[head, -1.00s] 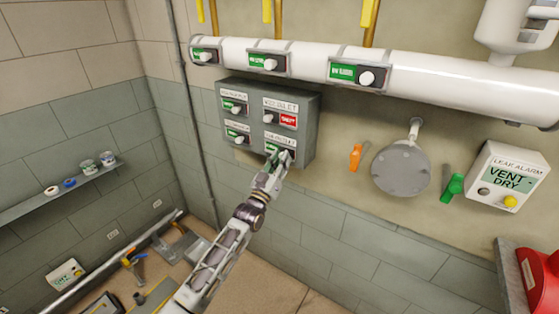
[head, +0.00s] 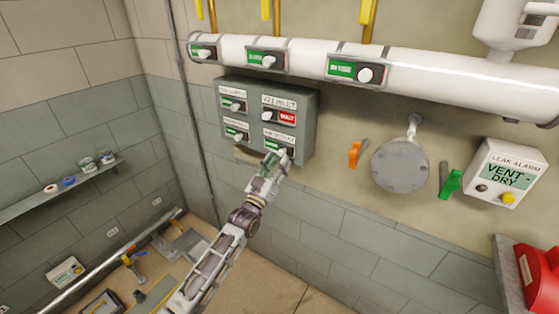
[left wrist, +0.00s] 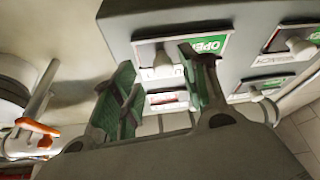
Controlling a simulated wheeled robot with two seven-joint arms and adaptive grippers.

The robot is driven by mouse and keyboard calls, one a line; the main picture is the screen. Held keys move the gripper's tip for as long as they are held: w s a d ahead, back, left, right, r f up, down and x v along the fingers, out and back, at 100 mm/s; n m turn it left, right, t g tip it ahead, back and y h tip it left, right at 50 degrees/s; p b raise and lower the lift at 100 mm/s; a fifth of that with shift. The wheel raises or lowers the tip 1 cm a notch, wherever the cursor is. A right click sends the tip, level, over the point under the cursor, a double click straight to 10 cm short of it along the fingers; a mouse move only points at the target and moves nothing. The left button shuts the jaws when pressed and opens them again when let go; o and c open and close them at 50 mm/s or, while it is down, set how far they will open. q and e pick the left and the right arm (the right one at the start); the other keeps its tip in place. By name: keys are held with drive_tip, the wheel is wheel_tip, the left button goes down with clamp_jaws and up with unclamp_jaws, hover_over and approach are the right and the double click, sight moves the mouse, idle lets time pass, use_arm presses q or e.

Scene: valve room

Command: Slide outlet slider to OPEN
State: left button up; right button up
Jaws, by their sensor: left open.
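The grey valve panel (head: 312,115) on the wall carries sliders in two columns. The lower right slider, the outlet one (head: 273,145), shows a green field, with its white knob partly hidden by my gripper. In the left wrist view the nearest slider reads green OPEN (left wrist: 207,45), with its white knob (left wrist: 163,66) at the left end of its slot. My left gripper (head: 274,161) is open and empty, just below and in front of this slider. Its green-padded fingers (left wrist: 155,88) stand apart in the wrist view. My right gripper is not in view.
The inlet slider (head: 286,117) above shows red SHUT. A white pipe (head: 430,80) with green-marked sliders runs above the panel. To the right are an orange handle (head: 355,154), a round grey flange (head: 400,166), a green handle (head: 450,183) and a leak alarm box (head: 507,174).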

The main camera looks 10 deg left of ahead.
use_arm(q)
drive_tip(key=v, duration=0.9)
drive_tip(key=shift+s, duration=0.15)
drive_tip(key=shift+f, duration=0.2)
idle(0.5)
